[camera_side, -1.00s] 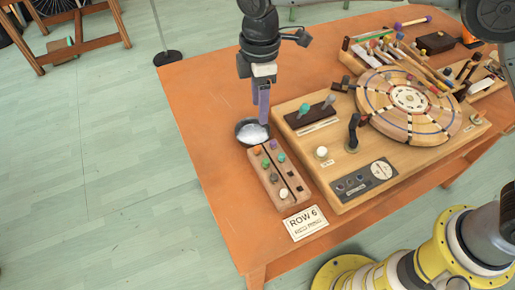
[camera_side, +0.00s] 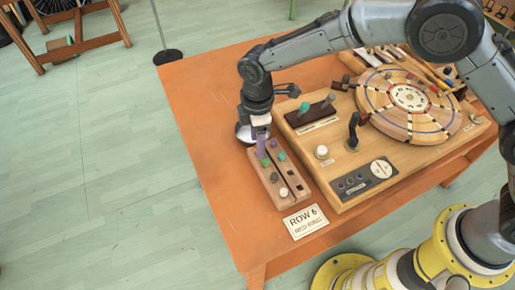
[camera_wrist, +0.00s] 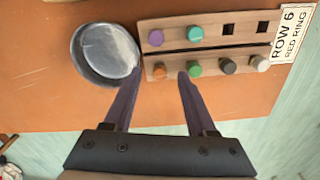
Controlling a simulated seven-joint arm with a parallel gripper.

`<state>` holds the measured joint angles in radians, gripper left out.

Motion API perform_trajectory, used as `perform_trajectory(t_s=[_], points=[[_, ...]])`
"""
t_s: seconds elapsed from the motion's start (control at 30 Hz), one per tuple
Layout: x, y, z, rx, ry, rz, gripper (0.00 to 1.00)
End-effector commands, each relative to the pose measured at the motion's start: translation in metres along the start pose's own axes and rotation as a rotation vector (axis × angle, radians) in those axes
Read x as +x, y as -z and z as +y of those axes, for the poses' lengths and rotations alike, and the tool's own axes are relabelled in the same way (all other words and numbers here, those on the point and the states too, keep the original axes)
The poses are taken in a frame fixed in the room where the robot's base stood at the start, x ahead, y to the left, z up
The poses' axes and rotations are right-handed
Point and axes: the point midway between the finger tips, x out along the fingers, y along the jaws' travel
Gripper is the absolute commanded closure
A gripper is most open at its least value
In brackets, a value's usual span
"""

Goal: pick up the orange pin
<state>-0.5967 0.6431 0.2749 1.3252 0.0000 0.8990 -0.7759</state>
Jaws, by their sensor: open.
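The orange pin (camera_wrist: 160,72) stands at the bowl end of the near row of a wooden pin rack (camera_wrist: 178,22) in the wrist view. My gripper (camera_wrist: 158,76) is open, with its two purple fingers on either side of the orange pin in that picture. I cannot tell how far the fingertips reach down beside it. In the side view my gripper (camera_side: 262,150) is low over the far end of the rack (camera_side: 263,187), and it hides the orange pin.
A green pin (camera_wrist: 194,69) is the orange pin's neighbour, close to one finger. A purple pin (camera_wrist: 155,38) stands in the other row. A metal bowl (camera_wrist: 107,54) sits close beside the rack. A large wooden board with a disc (camera_side: 409,99) lies to the right.

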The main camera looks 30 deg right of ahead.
Motion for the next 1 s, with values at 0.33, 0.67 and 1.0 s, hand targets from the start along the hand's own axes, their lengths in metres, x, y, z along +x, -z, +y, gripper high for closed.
perform_trajectory(t_s=[0.33, 0.67, 1.0], points=[[0.0109, 0.0000, -0.0001, 0.000, 0.000, 0.000, 0.43], [0.0104, 0.0000, 0.0000, 0.000, -0.001, 0.001, 0.99], [0.0102, 0.0001, 0.0001, 0.000, -0.001, 0.001, 1.00]])
